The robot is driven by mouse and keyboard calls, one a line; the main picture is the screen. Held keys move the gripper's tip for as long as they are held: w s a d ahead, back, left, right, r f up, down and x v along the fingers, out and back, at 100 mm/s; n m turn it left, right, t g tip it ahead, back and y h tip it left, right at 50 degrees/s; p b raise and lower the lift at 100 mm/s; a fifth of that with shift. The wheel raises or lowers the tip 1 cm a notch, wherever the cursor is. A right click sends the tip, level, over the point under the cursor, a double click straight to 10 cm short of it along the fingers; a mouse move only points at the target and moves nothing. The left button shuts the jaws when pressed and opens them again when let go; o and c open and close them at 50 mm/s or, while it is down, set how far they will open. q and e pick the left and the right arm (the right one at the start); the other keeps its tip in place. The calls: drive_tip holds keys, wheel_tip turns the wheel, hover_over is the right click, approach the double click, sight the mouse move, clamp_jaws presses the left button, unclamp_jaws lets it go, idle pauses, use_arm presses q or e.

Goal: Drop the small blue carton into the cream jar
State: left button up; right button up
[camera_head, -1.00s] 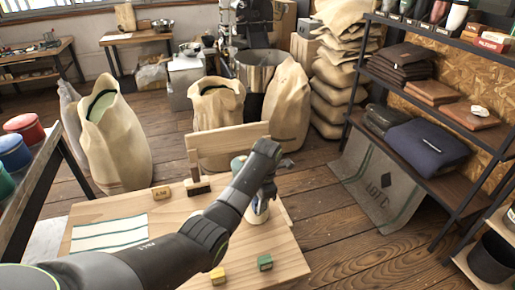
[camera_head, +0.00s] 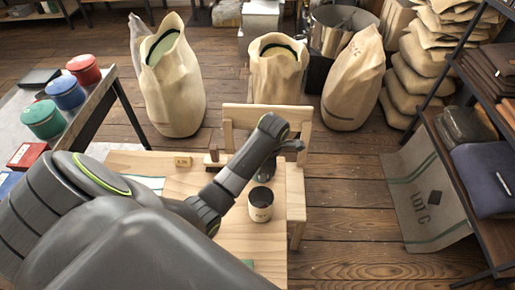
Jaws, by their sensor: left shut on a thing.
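The cream jar (camera_head: 261,213) stands upright on the light wooden table, right of my left forearm, with its dark round mouth facing up. My left gripper (camera_head: 268,172) is just above and behind the jar's mouth, pointing down. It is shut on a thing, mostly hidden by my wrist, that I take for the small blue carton. I see no small blue carton elsewhere on the table. The carton is not inside the jar as far as I can see. My right gripper is not in view.
A wooden chair (camera_head: 240,112) stands behind the table (camera_head: 238,236). Red, blue and green canisters (camera_head: 66,92) stand on a side table at left. Large sacks stand behind; a shelf is at right.

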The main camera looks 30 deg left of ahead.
use_arm(q)
drive_tip(key=f, duration=0.1)
drive_tip(key=s+f, duration=0.1)
drive_tip(key=f, duration=0.1)
drive_tip(key=s+f, duration=0.1)
drive_tip(key=shift+a+f+p, duration=0.35)
drive_tip(key=shift+p, duration=0.05)
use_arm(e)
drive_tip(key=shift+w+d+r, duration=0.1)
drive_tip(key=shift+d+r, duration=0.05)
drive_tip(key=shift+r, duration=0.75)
use_arm(q)
drive_tip(key=o, duration=1)
drive_tip(key=shift+o, duration=0.2)
drive_tip(key=shift+r, duration=0.1)
